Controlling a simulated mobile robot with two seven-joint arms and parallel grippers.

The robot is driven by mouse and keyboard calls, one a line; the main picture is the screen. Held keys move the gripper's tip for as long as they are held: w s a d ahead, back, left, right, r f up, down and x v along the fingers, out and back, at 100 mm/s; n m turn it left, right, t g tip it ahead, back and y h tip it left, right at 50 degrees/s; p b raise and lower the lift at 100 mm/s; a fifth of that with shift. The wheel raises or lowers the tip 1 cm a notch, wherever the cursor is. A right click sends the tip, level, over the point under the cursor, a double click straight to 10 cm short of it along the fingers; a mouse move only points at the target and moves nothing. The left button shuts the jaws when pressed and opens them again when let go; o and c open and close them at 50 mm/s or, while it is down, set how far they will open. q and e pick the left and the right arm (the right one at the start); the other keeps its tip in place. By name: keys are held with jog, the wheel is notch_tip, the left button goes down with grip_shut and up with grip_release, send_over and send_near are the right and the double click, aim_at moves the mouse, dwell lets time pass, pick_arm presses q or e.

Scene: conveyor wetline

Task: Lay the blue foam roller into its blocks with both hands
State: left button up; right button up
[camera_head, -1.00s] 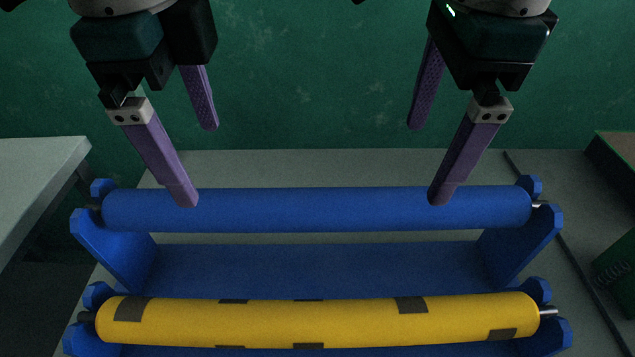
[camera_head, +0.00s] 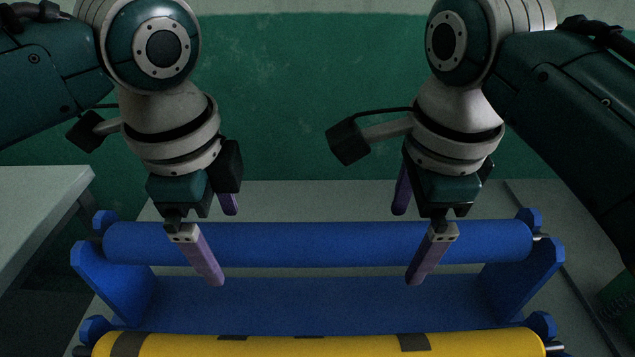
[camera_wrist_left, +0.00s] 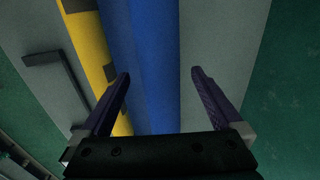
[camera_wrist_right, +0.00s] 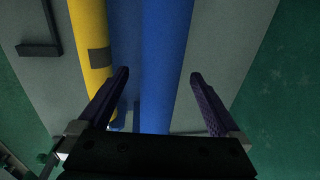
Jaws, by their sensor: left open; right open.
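The blue foam roller (camera_head: 315,243) lies level across the back of a blue stand, its metal end pins at the left block (camera_head: 105,275) and the right block (camera_head: 532,272). Whether the pins sit fully in the notches is unclear. My left gripper (camera_head: 222,247) is open and straddles the left part of the roller, one finger in front, one behind. My right gripper (camera_head: 407,247) is open and straddles the right part likewise. Both wrist views show the roller (camera_wrist_left: 155,60) (camera_wrist_right: 165,60) between spread purple fingers, with no visible grip on it.
A yellow roller with dark patches (camera_head: 280,346) lies in front, parallel to the blue one. The blue base plate (camera_head: 320,300) between them is bare. A grey table (camera_head: 40,190) stands at the left. A green wall (camera_head: 290,80) is behind.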

pick_arm(q)
jog(key=shift+w+f, duration=0.1)
jog(key=shift+f, duration=0.5)
pick_arm(e)
jog(key=shift+w+f, duration=0.1)
jog(key=shift+f, duration=0.55)
pick_arm(q)
jog(key=shift+c, duration=0.2)
pick_arm(e)
jog(key=shift+c, duration=0.2)
pick_arm(q)
grip_shut()
pick_arm(e)
grip_shut()
jog(key=shift+r, duration=0.1)
